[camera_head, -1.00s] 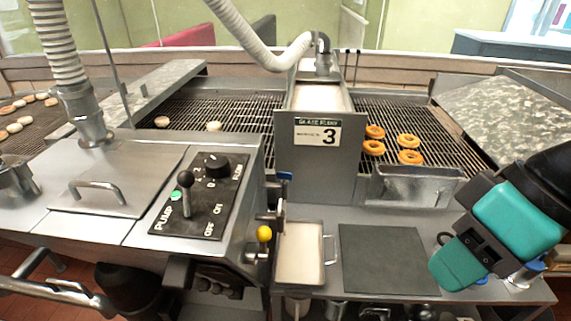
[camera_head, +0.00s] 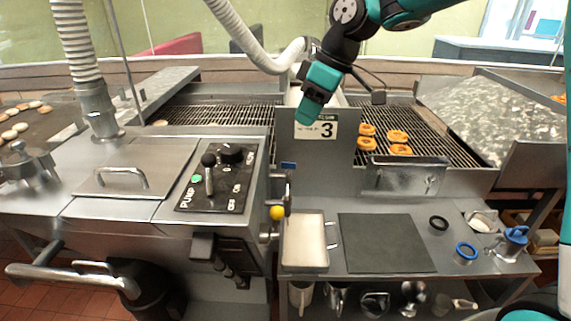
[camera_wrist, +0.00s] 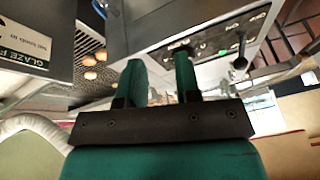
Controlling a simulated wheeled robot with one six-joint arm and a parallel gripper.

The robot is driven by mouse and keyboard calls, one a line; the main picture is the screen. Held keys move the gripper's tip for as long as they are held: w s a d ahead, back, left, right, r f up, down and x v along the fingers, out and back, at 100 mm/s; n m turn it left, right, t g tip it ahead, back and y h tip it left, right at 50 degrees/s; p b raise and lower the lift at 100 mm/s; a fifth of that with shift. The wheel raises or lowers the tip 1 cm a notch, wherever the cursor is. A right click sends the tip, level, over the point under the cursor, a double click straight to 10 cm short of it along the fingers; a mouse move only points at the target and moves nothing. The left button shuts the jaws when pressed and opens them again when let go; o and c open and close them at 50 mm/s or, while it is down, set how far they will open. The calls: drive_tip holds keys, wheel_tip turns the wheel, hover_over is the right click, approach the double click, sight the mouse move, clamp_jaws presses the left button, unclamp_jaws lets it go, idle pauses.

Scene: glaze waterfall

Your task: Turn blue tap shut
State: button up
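The blue tap handle (camera_head: 288,166) is a small blue bar at the lower left of the glaze tank (camera_head: 290,130), just above the lever with a yellow ball (camera_head: 277,213). My gripper (camera_head: 308,113) is in front of the tank, above and slightly right of the blue handle and apart from it. In the wrist view my gripper (camera_wrist: 161,75) has its two teal fingers apart with nothing between them.
The pump panel (camera_head: 215,178) with a black lever and dial lies left of the tank. A white tray (camera_head: 304,240) and a dark mat (camera_head: 385,243) lie on the bench below. Doughnuts (camera_head: 398,137) rest on the right grate. A white hose (camera_head: 250,45) hangs behind.

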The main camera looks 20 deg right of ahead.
drive_tip(key=w+d+f+n, duration=0.1)
drive_tip(key=w+d+f, duration=0.2)
drive_tip(key=w+d, duration=0.45)
drive_tip(key=p, duration=0.3)
approach(289, 167)
drive_tip(key=shift+n+t, duration=0.3)
drive_tip(key=shift+t, duration=0.1)
drive_tip(key=x, duration=0.8)
drive_tip(key=shift+s+a, duration=0.1)
drive_tip(key=shift+a, duration=0.15)
clamp_jaws()
